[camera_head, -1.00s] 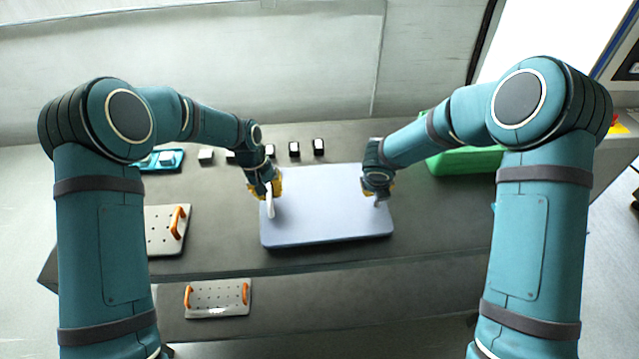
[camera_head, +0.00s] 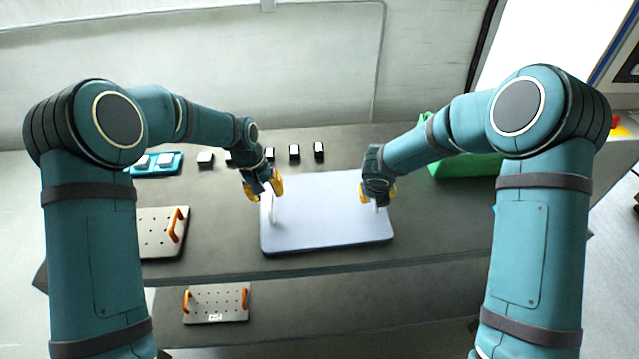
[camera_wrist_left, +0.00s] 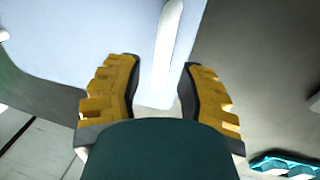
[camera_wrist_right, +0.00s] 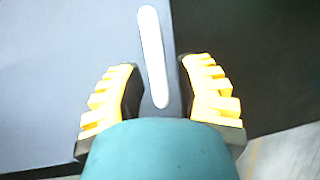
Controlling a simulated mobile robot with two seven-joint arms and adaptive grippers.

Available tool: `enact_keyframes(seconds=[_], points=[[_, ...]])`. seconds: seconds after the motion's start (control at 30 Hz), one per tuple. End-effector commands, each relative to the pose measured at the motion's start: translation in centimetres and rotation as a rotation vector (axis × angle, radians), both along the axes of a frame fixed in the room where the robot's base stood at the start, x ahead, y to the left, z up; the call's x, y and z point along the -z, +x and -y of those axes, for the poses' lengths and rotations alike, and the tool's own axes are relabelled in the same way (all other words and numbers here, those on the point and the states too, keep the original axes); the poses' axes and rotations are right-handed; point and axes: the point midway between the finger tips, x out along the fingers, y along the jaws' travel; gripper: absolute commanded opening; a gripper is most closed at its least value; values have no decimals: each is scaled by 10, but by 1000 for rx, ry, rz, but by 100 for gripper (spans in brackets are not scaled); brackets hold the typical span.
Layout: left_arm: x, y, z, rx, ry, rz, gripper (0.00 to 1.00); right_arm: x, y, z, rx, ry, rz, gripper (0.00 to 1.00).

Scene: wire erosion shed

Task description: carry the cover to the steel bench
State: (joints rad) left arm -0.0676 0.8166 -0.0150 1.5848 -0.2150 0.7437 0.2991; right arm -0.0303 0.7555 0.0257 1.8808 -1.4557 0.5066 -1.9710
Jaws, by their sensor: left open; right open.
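The cover (camera_head: 325,215) is a flat pale blue-lavender panel with a white upright handle near each side. It lies flat on a dark grey bench top (camera_head: 420,215). My left gripper (camera_head: 264,192) is open just above and behind the cover's left handle (camera_head: 273,212). In the left wrist view that handle (camera_wrist_left: 165,55) runs between the spread fingers without touching them. My right gripper (camera_head: 378,197) is open at the right handle, which is mostly hidden in the head view. In the right wrist view this handle (camera_wrist_right: 152,60) shows between the fingers, with gaps on both sides.
Small dark blocks (camera_head: 293,152) stand in a row behind the cover. A blue tray (camera_head: 172,168) is at the back left, a green bin (camera_head: 465,165) at the back right. A perforated plate with orange handle (camera_head: 160,238) lies left; another (camera_head: 215,305) is on the lower shelf.

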Motion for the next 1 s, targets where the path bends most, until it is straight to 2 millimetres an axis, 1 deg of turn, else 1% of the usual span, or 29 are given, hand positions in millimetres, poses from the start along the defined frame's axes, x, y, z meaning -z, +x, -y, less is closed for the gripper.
enact_keyframes(seconds=[0.03, 0.2, 0.3, 0.43, 0.5, 0.63, 0.73, 0.87, 1.0], points=[[-11, 1, -2, -1, -1, 5, 38, 0, 0, 0, 0, 0, 0, 34], [-46, 0, -9, -2, -1, 5, 38, 0, 0, 0, 0, 1, 0, 34], [-65, -1, -13, -2, 0, 4, 38, 0, 0, 0, 0, 1, 0, 34], [-82, -1, -17, -1, 0, 3, 38, 0, 0, 0, 0, 1, 0, 34], [-89, -1, -18, 0, 0, 2, 38, 0, 0, 0, 0, 1, 0, 34], [-95, -2, -19, 0, 1, 1, 38, -2, -1, -1, -1, 1, 1, 34], [-96, -2, -19, 0, 0, 1, 38, -9, -3, -2, -1, 0, 3, 34], [-96, -2, -19, 0, 0, 1, 38, -28, -11, -5, -1, 1, 5, 34], [-96, -2, -19, -1, 1, 0, 38, -55, -23, -9, -1, 1, 5, 34]])
